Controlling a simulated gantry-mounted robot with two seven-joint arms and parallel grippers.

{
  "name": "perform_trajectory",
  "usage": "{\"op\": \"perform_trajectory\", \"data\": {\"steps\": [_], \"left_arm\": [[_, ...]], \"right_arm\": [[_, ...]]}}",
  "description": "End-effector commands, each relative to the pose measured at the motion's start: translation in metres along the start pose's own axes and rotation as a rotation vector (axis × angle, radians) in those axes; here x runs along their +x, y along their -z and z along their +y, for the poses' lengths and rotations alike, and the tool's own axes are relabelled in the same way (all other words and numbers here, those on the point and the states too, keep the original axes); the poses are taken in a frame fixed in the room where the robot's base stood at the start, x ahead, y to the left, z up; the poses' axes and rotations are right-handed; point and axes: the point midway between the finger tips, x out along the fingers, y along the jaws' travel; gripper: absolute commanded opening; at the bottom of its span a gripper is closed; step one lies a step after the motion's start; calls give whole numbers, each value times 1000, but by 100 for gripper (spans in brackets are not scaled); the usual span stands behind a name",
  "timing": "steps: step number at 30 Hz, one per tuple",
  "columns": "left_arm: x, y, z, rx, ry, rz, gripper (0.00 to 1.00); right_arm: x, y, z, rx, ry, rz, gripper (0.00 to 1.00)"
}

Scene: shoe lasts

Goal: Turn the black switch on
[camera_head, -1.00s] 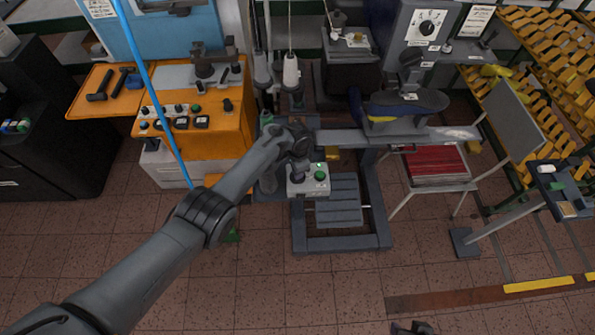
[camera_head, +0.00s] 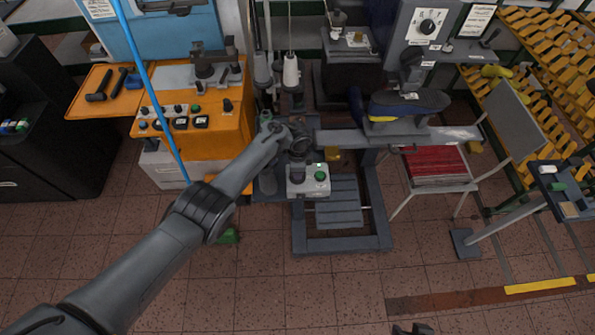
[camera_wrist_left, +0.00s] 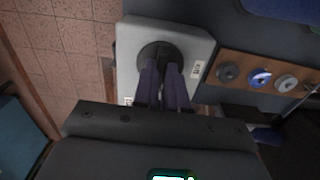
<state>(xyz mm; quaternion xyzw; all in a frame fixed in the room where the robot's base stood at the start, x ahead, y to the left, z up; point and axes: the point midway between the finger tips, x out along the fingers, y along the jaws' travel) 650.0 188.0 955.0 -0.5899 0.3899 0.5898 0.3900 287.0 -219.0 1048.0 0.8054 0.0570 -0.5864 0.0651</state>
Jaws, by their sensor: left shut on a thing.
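A small pale grey control box (camera_head: 308,188) stands on the machine in the middle of the head view, with a green button (camera_head: 321,176) on its right. The black switch is a round dark knob (camera_wrist_left: 158,48) on the box's light plate (camera_wrist_left: 197,48) in the left wrist view. My left gripper (camera_head: 298,173) is over the left part of the box. In the wrist view its two dark fingers (camera_wrist_left: 161,70) are shut on the knob, hiding part of it. A dark piece, likely my right gripper (camera_head: 413,329), is cut off at the bottom edge; its jaws cannot be read.
An orange control cabinet (camera_head: 222,130) stands to the left. A blue and yellow shoe last (camera_head: 405,104) sits on the machine arm right of the box. A chair (camera_head: 440,168) with red material stands further right. The tiled floor (camera_head: 330,290) in front is clear.

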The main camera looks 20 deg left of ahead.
Motion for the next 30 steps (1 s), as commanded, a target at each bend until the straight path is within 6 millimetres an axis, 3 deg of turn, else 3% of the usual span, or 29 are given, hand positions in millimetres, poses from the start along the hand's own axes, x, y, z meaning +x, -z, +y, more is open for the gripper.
{"op": "perform_trajectory", "data": {"steps": [4, 5, 9, 20, 30], "left_arm": [[1, 0, 0, 2, -1, 0, 0], [1, 0, 0, 2, -1, 0, 16], [1, 0, 0, 1, -1, 0, 37], [-4, 0, 0, 0, 0, 0, 37], [-53, 0, 0, 1, 1, 2, 37]], "right_arm": [[0, 0, -1, 3, 2, 1, 43], [0, 0, -1, 4, 3, 1, 43], [0, 0, -2, 7, 5, 1, 43], [-2, 1, -2, 8, 6, 1, 43], [-24, 8, 0, 3, 2, 0, 43]]}}
